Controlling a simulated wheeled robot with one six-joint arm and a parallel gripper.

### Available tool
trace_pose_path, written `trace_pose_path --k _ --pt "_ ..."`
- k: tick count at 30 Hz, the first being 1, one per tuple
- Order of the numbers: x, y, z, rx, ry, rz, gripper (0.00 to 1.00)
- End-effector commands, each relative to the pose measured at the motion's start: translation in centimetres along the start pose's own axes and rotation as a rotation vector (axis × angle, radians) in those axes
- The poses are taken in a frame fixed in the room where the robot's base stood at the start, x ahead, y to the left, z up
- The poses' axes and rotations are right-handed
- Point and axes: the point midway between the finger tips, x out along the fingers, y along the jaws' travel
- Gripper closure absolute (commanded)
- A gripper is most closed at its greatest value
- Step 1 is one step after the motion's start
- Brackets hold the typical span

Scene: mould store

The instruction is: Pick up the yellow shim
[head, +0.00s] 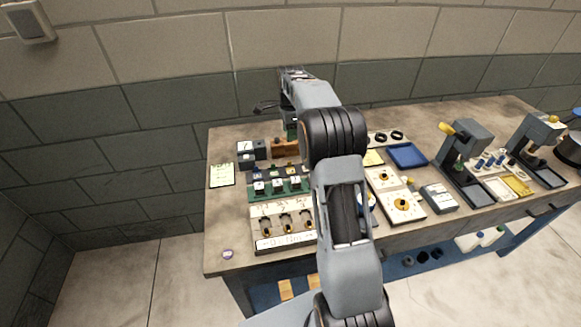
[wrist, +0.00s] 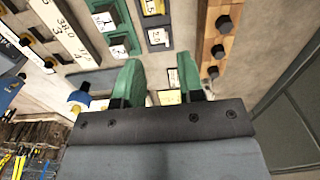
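I cannot pick out the yellow shim for certain. In the wrist view, a small dark tile with a yellow face (wrist: 153,7) lies at the top edge, beside the green rack; its mark is too small to read surely. A pale yellowish piece (wrist: 168,97) shows between the fingers, partly hidden by my gripper's body. My gripper (wrist: 160,78) has two green fingers set well apart, with nothing held between them. In the head view my gripper (head: 290,132) is over the back left of the bench, mostly hidden by my arm.
A green rack (head: 262,195) of labelled blocks and a white numbered board (head: 264,210) stand at the bench's left. A wooden block with dark bolts (wrist: 207,40) is close to my gripper. A blue tray (head: 408,155) and presses (head: 466,150) stand to the right.

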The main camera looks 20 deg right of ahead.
Motion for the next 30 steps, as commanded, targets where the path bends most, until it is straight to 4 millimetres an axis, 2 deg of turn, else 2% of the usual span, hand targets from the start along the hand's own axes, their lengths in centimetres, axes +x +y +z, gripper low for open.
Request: trace_pose_path --k 12,22,30 --pt "6.9 -0.2 -0.3 0.027 0.000 0.008 0.64" --pt "9.0 -0.3 -0.2 0.026 0.000 0.006 0.64" --pt "12.5 -0.5 -0.2 0.025 0.000 0.007 0.64"
